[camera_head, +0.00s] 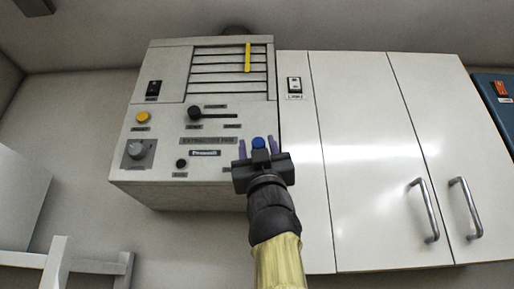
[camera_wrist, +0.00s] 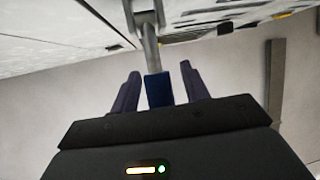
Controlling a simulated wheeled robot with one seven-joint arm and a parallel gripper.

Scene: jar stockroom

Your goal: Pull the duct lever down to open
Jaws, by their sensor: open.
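A lever with a blue grip (camera_head: 258,143) is at the lower right of the extractor fan panel (camera_head: 165,105). In the wrist view its blue grip (camera_wrist: 158,90) sits at the end of a grey metal rod (camera_wrist: 150,45) that comes from a grey bracket. My gripper (camera_head: 258,147) is open in front of the panel's lower right corner. Its two purple fingers stand on either side of the blue grip, and the wrist view shows this too (camera_wrist: 160,80). A small gap shows at each side of the grip. The lever's rod is hidden in the head view.
The panel also has a black-knobbed slide lever (camera_head: 196,113), a yellow button (camera_head: 143,117), a grey dial (camera_head: 137,150) and a yellow strip (camera_head: 248,57) on the vent. White cabinet doors (camera_head: 370,160) with metal handles stand to the right. A white frame (camera_head: 60,265) is at lower left.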

